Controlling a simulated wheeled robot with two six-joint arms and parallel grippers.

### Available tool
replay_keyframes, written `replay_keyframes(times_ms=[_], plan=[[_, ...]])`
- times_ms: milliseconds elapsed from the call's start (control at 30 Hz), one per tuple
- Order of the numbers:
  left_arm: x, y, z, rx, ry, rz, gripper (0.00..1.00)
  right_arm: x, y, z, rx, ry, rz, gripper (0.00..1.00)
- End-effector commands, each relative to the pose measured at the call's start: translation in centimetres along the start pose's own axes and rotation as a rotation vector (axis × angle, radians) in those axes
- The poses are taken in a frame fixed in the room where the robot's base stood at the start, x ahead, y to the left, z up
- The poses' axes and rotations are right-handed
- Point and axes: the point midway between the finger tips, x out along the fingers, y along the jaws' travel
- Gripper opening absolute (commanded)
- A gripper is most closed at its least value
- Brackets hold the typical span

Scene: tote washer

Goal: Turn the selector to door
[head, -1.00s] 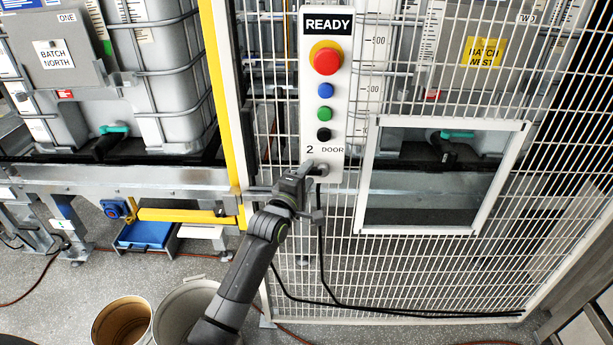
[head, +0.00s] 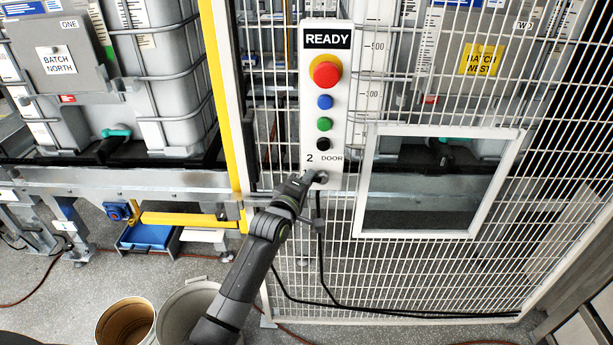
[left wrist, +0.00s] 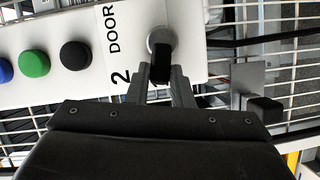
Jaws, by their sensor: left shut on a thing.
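The selector (head: 321,178) is a small round grey knob with a black handle at the bottom of the white control panel (head: 311,120). The labels "2" and "DOOR" are just above it in the head view. In the left wrist view the selector (left wrist: 161,38) shows close up, its black handle between my fingers. My left gripper (head: 313,179) reaches up from below and is shut on the handle; its fingertips (left wrist: 164,78) show in the left wrist view. My right gripper is not in view.
Above the selector are black (head: 323,144), green (head: 324,124) and blue (head: 325,102) buttons, a red emergency button (head: 326,75) and a READY display (head: 327,39). Wire mesh surrounds the panel. A framed window (head: 477,233) is at right, a yellow rail (head: 222,95) at left.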

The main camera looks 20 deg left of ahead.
Motion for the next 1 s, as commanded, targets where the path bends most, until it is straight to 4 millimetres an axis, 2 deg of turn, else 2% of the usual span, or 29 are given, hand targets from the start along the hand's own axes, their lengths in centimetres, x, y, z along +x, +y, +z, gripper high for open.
replay_keyframes(times_ms=[33,100,400,667,1000], plan=[[-0.1,0.8,-0.1,0.038,-0.001,-0.020,0.00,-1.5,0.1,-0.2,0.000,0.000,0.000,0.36],[-0.1,1.2,-0.1,0.098,-0.001,-0.044,0.00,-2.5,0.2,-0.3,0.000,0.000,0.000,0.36],[0.1,2.1,0.2,0.363,-0.001,-0.153,0.00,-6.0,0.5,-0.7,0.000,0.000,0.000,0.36],[0.3,2.6,0.8,0.591,-0.002,-0.246,0.00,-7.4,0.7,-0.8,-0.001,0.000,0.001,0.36],[0.7,3.2,1.7,0.888,-0.002,-0.369,0.00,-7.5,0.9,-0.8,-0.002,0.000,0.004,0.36]])
